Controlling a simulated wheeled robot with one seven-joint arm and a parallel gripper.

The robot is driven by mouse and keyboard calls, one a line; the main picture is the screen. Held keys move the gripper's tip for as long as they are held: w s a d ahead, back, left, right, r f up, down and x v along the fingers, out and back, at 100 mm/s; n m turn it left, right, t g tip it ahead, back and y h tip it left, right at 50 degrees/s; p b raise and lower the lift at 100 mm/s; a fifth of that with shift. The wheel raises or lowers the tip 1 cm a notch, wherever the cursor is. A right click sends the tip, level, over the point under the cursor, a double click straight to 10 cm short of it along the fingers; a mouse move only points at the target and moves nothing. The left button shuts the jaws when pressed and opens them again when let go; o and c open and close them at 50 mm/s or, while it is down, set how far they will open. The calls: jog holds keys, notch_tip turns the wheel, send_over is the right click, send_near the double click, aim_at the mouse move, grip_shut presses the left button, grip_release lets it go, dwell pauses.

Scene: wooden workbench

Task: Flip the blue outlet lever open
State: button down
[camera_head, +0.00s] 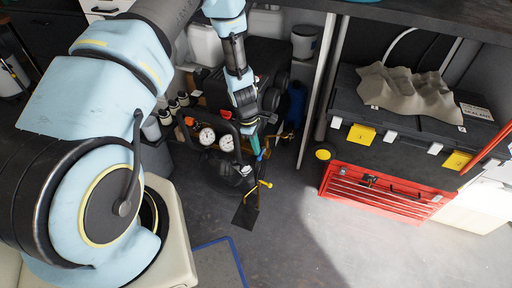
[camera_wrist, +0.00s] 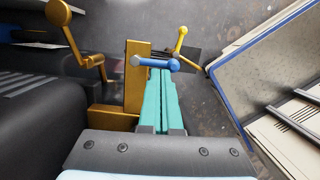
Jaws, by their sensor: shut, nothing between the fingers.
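The blue outlet lever (camera_wrist: 157,63) is a short blue bar with a rounded end, lying crosswise at the top of a brass upright (camera_wrist: 136,82) in the wrist view. My gripper (camera_wrist: 161,74) has teal fingers pressed together with nothing between them. Its fingertips are right at the blue lever, just below it in the picture; I cannot tell whether they touch. In the head view my gripper (camera_head: 256,150) points down beside the compressor, and the blue lever is too small to make out clearly there.
A yellow lever (camera_wrist: 180,41) sits just beyond the blue one. A brass crank (camera_wrist: 82,45) is to the left. In the head view, two gauges (camera_head: 207,136) are left of my gripper, and a red drawer chest (camera_head: 375,195) stands right. Open floor (camera_head: 300,240) lies in front.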

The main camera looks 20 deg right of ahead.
jog(key=shift+s+d+n, duration=0.1)
jog(key=shift+s+n, duration=0.15)
jog(key=shift+n, duration=0.55)
jog(key=shift+s+d+n+t, duration=0.2)
jog(key=shift+s+n+t, duration=0.1)
jog(key=shift+n, duration=0.8)
jog(key=n, duration=0.1)
jog(key=n+b, duration=0.1)
jog(key=s+d+n, duration=0.1)
jog(key=n, duration=0.1)
jog(key=shift+f+t+h+b, duration=0.1)
jog(key=shift+t+h+b, duration=0.2)
jog(key=shift+t, duration=0.1)
jog(key=n+b, duration=0.1)
jog(key=d+n, duration=0.1)
jog(key=n, duration=0.1)
jog(key=n+b, duration=0.1)
jog(key=shift+s+d+n+t+b, duration=0.2)
jog(key=shift+d+n+t+b, duration=0.1)
jog(key=shift+t, duration=0.1)
jog(key=n, duration=0.2)
jog(key=d+n+b, duration=0.1)
jog(key=shift+n+t, duration=0.3)
jog(key=shift+n, duration=0.1)
jog(key=shift+w, duration=0.15)
jog(key=shift+w+a+p, duration=0.2)
jog(key=shift+w+p, duration=0.25)
jog(key=shift+w, duration=0.25)
jog(key=shift+r, duration=0.2)
